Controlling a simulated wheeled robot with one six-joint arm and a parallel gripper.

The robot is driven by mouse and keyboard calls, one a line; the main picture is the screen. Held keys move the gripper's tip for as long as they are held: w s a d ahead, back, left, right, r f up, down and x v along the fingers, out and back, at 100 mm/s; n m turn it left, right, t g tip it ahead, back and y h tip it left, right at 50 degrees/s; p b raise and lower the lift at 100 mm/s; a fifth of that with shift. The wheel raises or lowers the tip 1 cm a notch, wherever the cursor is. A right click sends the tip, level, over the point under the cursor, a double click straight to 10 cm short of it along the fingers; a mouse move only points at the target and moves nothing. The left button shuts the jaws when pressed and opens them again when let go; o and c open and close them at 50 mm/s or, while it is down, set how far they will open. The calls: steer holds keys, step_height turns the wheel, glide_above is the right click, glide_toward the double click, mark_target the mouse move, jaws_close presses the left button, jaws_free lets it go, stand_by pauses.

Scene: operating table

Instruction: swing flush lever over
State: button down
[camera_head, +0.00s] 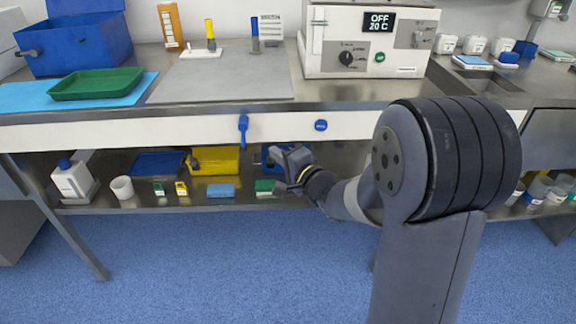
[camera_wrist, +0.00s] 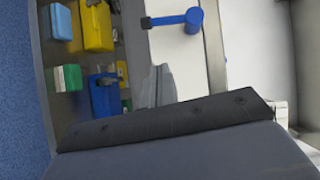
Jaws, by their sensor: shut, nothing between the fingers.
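The blue flush lever (camera_head: 243,127) is on the white front panel under the worktop edge and hangs straight down from its round head. It also shows in the wrist view, where the lever (camera_wrist: 172,20) lies sideways near the top with its round head to the right. My gripper (camera_head: 283,170) is below and to the right of the lever, in front of the lower shelf, apart from it. In the wrist view my gripper (camera_wrist: 157,84) shows shut and empty, with a gap between its grey fingers and the lever.
The lower shelf (camera_head: 140,203) holds a yellow bin (camera_head: 214,160), a blue tray and small boxes behind my gripper. The worktop edge (camera_head: 180,108) overhangs the panel. The panel around the lever is clear.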

mark_target(244, 135)
steer(key=w+a+b, duration=0.1)
steer(key=w+a, duration=0.2)
steer(key=a, duration=0.2)
steer(key=shift+w+a+f+b, duration=0.15)
steer(key=shift+a+f+b, duration=0.05)
steer(key=shift+f+b, duration=0.15)
